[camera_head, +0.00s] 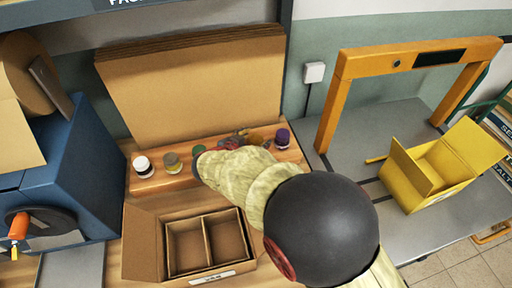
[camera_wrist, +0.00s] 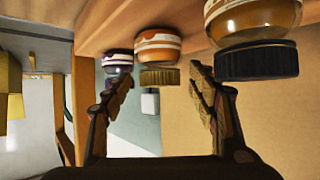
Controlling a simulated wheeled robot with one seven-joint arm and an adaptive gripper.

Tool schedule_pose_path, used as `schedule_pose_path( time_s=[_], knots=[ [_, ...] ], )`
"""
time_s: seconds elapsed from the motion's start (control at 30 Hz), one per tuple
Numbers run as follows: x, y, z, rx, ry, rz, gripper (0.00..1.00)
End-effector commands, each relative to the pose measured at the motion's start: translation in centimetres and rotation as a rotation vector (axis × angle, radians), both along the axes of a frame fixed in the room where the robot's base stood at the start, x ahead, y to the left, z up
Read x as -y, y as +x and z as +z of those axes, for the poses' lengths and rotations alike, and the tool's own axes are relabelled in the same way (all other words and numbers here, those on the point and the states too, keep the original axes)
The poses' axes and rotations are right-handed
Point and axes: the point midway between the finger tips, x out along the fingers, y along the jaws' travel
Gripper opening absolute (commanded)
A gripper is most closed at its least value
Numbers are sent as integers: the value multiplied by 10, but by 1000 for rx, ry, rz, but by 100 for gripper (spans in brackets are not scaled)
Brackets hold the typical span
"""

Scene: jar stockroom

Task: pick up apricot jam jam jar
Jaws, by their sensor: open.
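Several jars stand in a row on a wooden ledge in the head view, among them a white-lidded jar (camera_head: 143,167), a gold-lidded jar (camera_head: 173,164) and a purple-lidded jar (camera_head: 282,139). My gripper (camera_head: 238,140) is over the row's right part and hides some jars. In the wrist view, where the jars appear upside down, my gripper (camera_wrist: 152,82) is open and empty. An orange jar with a gold lid (camera_wrist: 159,60) shows ahead between its fingers. A purple-lidded jar (camera_wrist: 118,62) is left, and a larger orange jar with a dark lid (camera_wrist: 255,40) is right. I cannot read which is apricot.
An open cardboard box with two empty compartments (camera_head: 166,250) stands in front of the ledge. A tall cardboard stack (camera_head: 190,85) rises behind it. A blue machine (camera_head: 85,165) is left. An orange frame (camera_head: 335,105) and an open yellow box (camera_head: 440,175) stand on the grey surface at right.

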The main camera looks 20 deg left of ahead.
Motion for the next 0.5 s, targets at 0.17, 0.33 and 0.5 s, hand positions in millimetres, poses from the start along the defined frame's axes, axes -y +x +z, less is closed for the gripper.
schedule_pose_path(
  time_s=[0.17,0.33,0.5],
  knots=[
    [0,6,-3,0,0,1,58],
    [0,6,-2,1,0,1,55],
    [0,6,-2,1,0,1,45]
  ],
)
